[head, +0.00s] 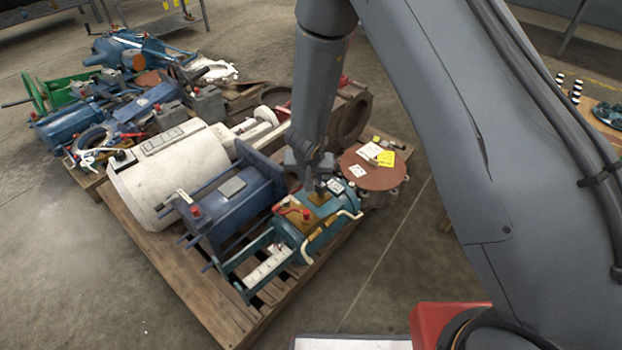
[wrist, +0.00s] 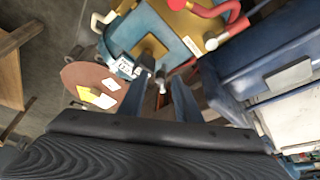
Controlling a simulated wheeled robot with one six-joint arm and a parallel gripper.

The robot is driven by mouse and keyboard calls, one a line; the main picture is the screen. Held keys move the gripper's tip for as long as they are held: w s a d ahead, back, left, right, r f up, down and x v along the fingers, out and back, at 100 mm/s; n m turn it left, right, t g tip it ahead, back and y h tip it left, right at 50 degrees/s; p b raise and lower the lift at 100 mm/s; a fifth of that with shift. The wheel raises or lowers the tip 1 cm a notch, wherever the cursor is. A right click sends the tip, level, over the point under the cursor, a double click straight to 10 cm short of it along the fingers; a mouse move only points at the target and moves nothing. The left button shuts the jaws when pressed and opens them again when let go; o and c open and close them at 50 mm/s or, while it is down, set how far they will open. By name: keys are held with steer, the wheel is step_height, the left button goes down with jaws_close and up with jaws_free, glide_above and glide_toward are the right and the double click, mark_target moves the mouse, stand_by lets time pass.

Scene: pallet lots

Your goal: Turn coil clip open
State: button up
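My gripper (head: 309,184) points down at the top of a teal actuator (head: 325,222), near a brass-coloured block (head: 318,198). In the wrist view the teal body (wrist: 172,35) carries the brass block (wrist: 152,46) and red hose fittings (wrist: 215,10). My gripper's fingertips (wrist: 155,74) are close to each other beside that block, with small grey metal parts there. I cannot make out the coil clip for certain, nor whether the fingers touch or hold anything.
The actuator lies on a wooden pallet (head: 203,305) next to a blue framed unit (head: 238,200) and a large white cylinder (head: 165,180). A brown round flange (head: 372,172) with white and yellow tags is close on the other side. Bare floor (head: 60,270) lies at left.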

steer(key=shift+c, duration=0.5)
jaws_close()
